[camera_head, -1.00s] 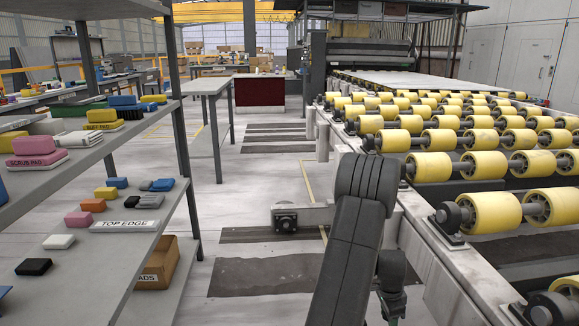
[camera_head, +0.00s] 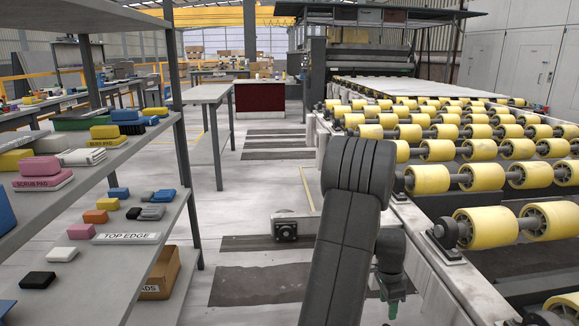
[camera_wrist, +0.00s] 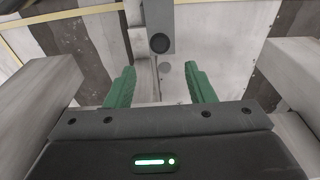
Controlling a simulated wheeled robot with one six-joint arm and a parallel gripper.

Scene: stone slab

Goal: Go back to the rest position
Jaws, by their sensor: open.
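My arm stands bent in the lower middle of the head view, between the shelf rack and the roller conveyor. My gripper (camera_wrist: 161,88) shows in the wrist view as two green fingers held apart, with nothing between them. Past the fingers are the pale floor, dark floor strips and a grey metal part with a dark round end. In the head view only a small green part of the gripper shows low beside the arm, and its fingertips are not clear there.
A shelf rack (camera_head: 160,200) on the left holds coloured pads, sponges and a cardboard box (camera_head: 160,272). The roller conveyor (camera_head: 425,180) with yellow rollers runs along the right and bears a pale slab (camera_head: 400,84) farther back. A grey table (camera_head: 205,94) stands beyond.

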